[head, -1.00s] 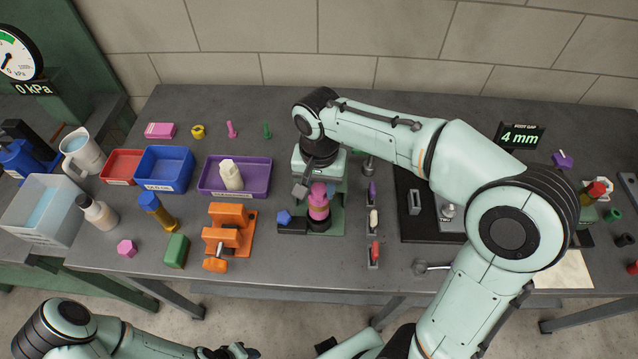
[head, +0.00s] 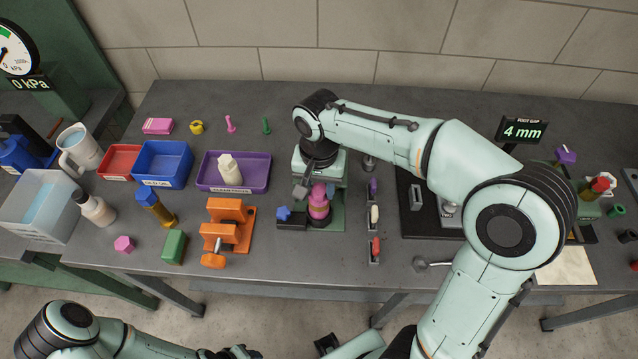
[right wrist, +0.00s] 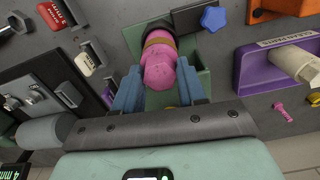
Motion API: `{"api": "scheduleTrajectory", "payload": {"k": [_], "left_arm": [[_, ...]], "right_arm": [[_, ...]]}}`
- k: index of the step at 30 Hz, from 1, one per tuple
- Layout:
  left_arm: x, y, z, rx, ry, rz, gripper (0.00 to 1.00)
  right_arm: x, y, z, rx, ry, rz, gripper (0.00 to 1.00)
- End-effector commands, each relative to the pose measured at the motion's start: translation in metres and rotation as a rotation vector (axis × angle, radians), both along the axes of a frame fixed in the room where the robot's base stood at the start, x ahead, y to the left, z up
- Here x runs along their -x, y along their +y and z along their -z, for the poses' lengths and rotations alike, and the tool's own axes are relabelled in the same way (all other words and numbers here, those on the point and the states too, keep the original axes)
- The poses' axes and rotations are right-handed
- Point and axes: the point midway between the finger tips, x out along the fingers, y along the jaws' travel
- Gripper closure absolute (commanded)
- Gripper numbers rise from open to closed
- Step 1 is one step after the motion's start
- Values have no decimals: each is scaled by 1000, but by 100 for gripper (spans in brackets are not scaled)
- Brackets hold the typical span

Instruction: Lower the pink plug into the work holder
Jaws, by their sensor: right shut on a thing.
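The pink plug (head: 319,204) stands upright at the black ring-shaped work holder (head: 320,222) on a green base plate. My right gripper (head: 318,187) is above it, shut on its upper part. In the right wrist view the pink plug (right wrist: 160,68), with a brownish band, sits between the blue-grey fingers of the right gripper (right wrist: 158,92). Its far end meets the dark holder (right wrist: 181,20); how deep it sits is hidden. My left gripper (head: 232,352) is low at the bottom edge of the head view, partly cut off, its jaws unclear.
A blue star-shaped knob (head: 284,213) sits just left of the holder. An orange clamp (head: 228,230) stands further left, and a purple tray (head: 250,183) behind it. Small switches (head: 374,215) line the right side. Bare bench lies in front of the holder.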

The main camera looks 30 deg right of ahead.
Motion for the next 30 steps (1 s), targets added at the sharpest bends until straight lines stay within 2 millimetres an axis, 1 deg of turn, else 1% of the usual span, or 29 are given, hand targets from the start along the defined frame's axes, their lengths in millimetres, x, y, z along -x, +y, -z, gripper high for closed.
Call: {"api": "scheduleTrajectory", "payload": {"k": [30], "left_arm": [[11, 0, 16, 0, 12, 0, 57]], "right_arm": [[0, 0, 22, 0, -3, 0, 100]]}}
